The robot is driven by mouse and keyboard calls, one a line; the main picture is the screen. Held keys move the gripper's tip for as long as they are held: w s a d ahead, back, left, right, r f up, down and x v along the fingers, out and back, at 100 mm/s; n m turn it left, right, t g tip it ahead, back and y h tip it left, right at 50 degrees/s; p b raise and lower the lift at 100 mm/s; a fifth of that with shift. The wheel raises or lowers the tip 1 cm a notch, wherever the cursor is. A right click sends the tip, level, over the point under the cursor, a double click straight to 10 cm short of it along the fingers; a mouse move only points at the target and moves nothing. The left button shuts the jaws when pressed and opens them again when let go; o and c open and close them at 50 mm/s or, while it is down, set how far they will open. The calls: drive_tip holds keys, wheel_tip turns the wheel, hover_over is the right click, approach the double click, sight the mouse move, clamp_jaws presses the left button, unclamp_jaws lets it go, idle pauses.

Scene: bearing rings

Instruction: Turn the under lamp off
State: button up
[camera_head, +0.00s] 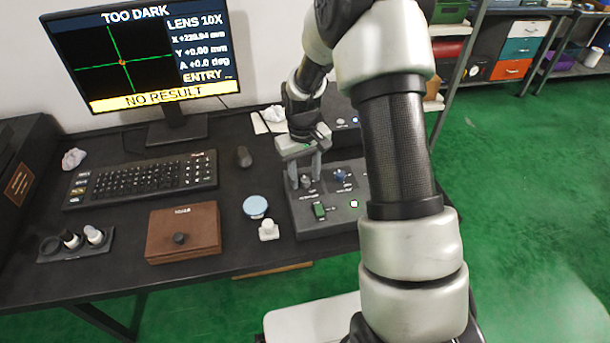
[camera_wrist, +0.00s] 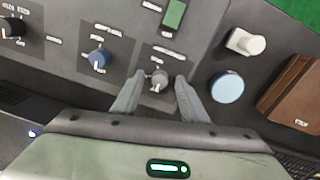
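A control panel (camera_head: 335,218) stands on the dark table, right of centre in the head view. It carries a small grey knob (camera_head: 306,182), a blue knob (camera_head: 341,176) and a green rectangular switch (camera_head: 319,211). The panel labels are too blurred to read, so I cannot tell which control is the under lamp's. My gripper (camera_head: 303,176) points down over the panel. In the wrist view my gripper (camera_wrist: 160,82) is open, its two fingers on either side of the grey knob (camera_wrist: 158,80), with a gap visible on each side. The blue knob (camera_wrist: 99,59) is beside the left finger.
A black knob (camera_wrist: 12,28) is further left on the panel. A light blue disc (camera_head: 255,207), a small white piece (camera_head: 268,230) and a brown box (camera_head: 183,232) lie left of the panel. A keyboard (camera_head: 142,179) and a monitor (camera_head: 143,55) reading "TOO DARK" and "NO RESULT" are behind.

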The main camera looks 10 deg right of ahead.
sight(303, 181)
wheel_tip(303, 181, up, 17)
drive_tip(key=p, duration=0.2)
drive_tip(key=shift+a+r, duration=0.15)
drive_tip(key=shift+a, duration=0.15)
drive_tip(key=shift+s, duration=0.1)
idle(1.7)
